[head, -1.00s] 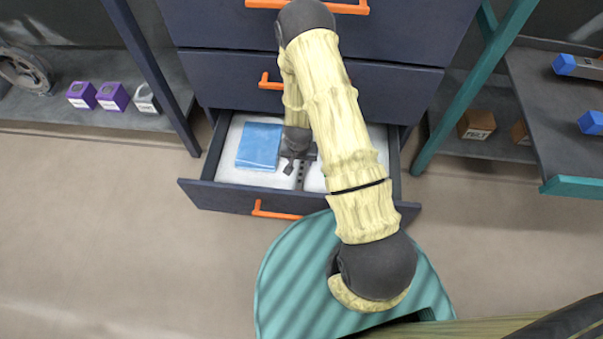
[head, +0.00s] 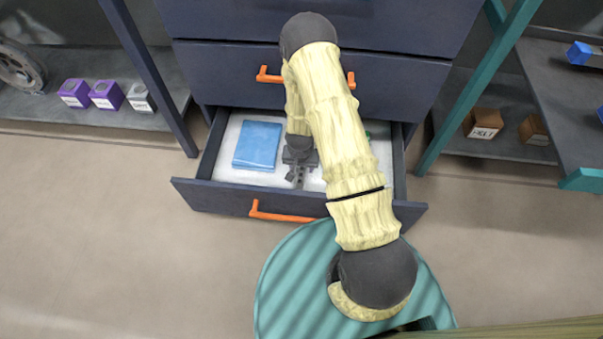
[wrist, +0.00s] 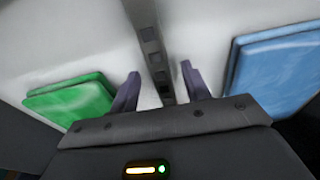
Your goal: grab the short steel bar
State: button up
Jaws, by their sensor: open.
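A dark grey bar with a row of square holes (wrist: 150,45), which looks like the short steel bar, lies on the white floor of the open drawer (head: 225,197). In the wrist view it runs from the top edge down between my two fingers. My gripper (wrist: 160,76) is open, with one finger on each side of the bar and gaps to both. In the head view my gripper (head: 298,176) is low over the drawer's middle, and my arm hides part of the drawer. The bar's far end is out of the wrist view.
A blue flat stack (head: 258,146) lies left of my gripper in the drawer. A green flat stack (wrist: 72,100) lies on the other side, mostly hidden by my arm in the head view. The drawer front has an orange handle (head: 280,215). Shelves with small boxes stand at both sides.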

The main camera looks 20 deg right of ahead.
jog(key=shift+f, duration=0.4)
jog(key=shift+r, duration=0.1)
grip_shut()
